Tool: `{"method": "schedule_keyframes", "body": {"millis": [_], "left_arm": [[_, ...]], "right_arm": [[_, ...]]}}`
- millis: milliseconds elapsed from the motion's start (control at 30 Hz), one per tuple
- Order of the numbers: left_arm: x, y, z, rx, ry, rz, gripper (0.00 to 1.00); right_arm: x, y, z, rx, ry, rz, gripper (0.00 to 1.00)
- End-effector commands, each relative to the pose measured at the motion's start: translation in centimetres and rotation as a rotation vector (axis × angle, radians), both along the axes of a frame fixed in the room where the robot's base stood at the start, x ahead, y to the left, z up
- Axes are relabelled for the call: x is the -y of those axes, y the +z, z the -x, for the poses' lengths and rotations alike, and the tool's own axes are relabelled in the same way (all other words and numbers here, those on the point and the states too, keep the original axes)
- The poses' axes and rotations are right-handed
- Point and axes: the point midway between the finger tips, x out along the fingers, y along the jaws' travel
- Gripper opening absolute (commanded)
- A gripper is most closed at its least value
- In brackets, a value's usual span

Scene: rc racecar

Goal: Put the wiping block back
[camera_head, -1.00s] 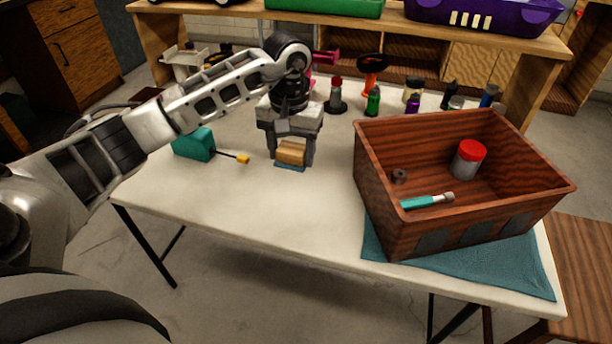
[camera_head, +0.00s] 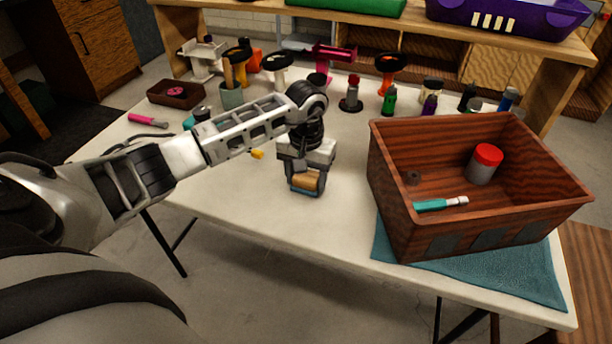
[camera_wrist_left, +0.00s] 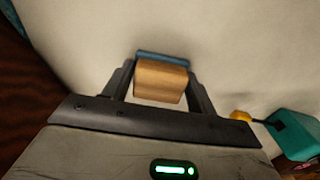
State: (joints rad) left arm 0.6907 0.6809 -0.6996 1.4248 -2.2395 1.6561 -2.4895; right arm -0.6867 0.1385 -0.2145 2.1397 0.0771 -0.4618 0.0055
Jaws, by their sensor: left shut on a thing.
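The wiping block (camera_head: 305,181) has a tan wooden body with a blue pad on its underside. My left gripper (camera_head: 306,182) is shut on it near the middle of the table's front half. In the left wrist view the block (camera_wrist_left: 160,80) sits between the two fingers (camera_wrist_left: 160,85), with its blue edge at the far side. I cannot tell whether the pad touches the table or hangs just above it. My right gripper is not in view.
A wooden crate (camera_head: 480,240) stands on a blue cloth (camera_head: 470,276) at the right, holding a red-lidded jar (camera_head: 484,163) and a teal-handled tool (camera_head: 440,204). Several bottles and tools line the table's back. A small brown tray (camera_head: 176,94) is at the back left.

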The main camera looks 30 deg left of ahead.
Motion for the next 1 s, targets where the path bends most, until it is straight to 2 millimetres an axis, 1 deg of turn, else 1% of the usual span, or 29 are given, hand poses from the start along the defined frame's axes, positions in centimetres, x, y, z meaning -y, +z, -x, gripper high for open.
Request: {"method": "schedule_keyframes", "body": {"millis": [167,200,233,267,533,633,667,767,1000], "left_arm": [[0.0,-0.4,0.0,0.001,0.000,-0.002,0.36],[0.0,-0.3,0.0,0.001,0.000,-0.001,0.66],[0.0,-0.2,0.0,0.001,0.000,-0.001,0.74],[0.0,-0.2,0.0,0.000,0.000,-0.001,0.79],[0.0,-0.2,0.0,0.000,0.000,-0.001,0.79],[0.0,0.4,0.0,0.000,0.000,0.001,0.79],[0.0,0.6,-0.1,0.003,0.000,-0.001,0.79],[-0.1,2.2,-0.1,0.005,0.000,-0.002,0.79],[-0.1,7.5,-0.1,0.006,0.000,-0.002,0.79]], "right_arm": [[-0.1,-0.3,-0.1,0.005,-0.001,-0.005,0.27],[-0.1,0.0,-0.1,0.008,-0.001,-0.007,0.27],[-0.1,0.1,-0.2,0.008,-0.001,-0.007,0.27],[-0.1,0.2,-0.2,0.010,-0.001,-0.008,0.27],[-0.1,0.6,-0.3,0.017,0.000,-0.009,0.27],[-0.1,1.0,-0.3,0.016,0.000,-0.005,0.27],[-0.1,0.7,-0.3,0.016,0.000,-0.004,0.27],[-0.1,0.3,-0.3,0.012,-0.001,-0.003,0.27],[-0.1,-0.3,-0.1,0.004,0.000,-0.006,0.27]]}}
